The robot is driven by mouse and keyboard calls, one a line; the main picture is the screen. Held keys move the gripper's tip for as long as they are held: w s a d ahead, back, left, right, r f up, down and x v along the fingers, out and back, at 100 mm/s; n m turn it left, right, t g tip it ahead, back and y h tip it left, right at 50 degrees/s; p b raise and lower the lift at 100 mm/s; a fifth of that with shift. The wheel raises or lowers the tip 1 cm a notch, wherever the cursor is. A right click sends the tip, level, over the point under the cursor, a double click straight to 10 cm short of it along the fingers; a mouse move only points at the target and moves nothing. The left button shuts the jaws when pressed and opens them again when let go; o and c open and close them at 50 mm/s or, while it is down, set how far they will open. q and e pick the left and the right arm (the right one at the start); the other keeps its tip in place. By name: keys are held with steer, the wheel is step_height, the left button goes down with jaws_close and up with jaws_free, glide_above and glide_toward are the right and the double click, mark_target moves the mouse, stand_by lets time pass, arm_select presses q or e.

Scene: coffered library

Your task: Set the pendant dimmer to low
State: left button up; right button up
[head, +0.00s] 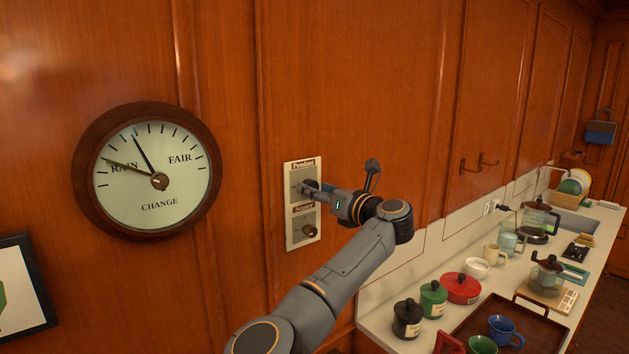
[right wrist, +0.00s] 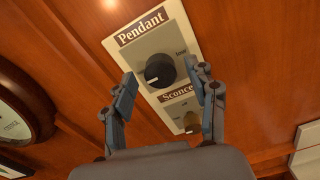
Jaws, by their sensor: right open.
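The dimmer panel (head: 291,238) is a pale plate on the wood wall, with a "Pendant" label above a "Sconce" label. The black pendant knob (right wrist: 160,71) has a white mark toward its lower left in the right wrist view. Small print to its upper right is too blurred to read with certainty. My right gripper (head: 306,187) reaches the upper part of the panel. In the right wrist view its open fingers (right wrist: 159,80) stand on either side of the pendant knob, and I cannot tell whether they touch it. My left gripper is out of view.
The sconce knob (head: 309,231) sits just below my right gripper. A round barometer (head: 158,205) hangs to the left. A counter (head: 376,315) with canisters, mugs and a brown tray (head: 462,329) runs along the right. The wall above the panel is bare.

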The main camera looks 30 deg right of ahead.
steer(key=shift+w, duration=0.7)
steer(key=c, duration=1.2)
steer(key=shift+o, duration=0.2)
